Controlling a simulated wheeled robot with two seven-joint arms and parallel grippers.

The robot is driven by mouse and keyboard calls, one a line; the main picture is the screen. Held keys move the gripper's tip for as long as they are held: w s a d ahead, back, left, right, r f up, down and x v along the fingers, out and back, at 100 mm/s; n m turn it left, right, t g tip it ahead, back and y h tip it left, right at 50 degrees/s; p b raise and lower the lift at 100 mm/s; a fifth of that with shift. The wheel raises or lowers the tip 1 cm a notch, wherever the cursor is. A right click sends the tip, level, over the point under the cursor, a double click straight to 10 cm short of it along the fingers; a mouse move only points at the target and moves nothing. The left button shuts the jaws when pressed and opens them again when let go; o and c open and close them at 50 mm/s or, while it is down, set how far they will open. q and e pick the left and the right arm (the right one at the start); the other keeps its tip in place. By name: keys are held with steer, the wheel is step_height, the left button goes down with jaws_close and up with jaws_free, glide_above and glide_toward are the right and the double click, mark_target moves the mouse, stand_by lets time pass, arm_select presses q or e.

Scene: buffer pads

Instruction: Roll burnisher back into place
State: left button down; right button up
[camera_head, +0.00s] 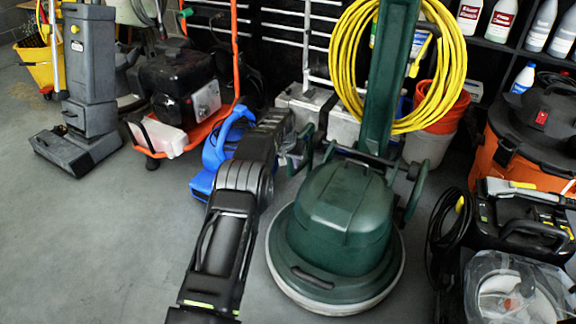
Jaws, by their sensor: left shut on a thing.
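The burnisher (343,225) is a dark green floor machine with a round base and a pale rim, standing upright on the grey floor right of centre. Its thick green upright (388,85) rises out of the top of the view, with a coiled yellow cable hung on it. My left arm comes in from the bottom, and my left gripper (303,148) is shut on the burnisher at its left side, near the foot of the upright. The exact contact is small and partly hidden. My right gripper is not in view.
A blue blower (216,155) sits left of my arm. An orange-framed machine (185,95) and a grey upright cleaner (90,90) stand further left. Orange vacuum (518,150) and black cases crowd the right. Buckets and drawers stand behind. The floor (95,235) at the front left is clear.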

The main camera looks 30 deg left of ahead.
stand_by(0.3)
arm_select(q)
steer(key=c, duration=1.3)
jaws_free()
steer(key=shift+o, duration=0.2)
steer(key=shift+r, duration=0.15)
steer(key=p+v, duration=0.3)
steer(key=v, duration=0.4)
steer(key=shift+s+r, duration=0.2)
steer(key=shift+r, duration=0.05)
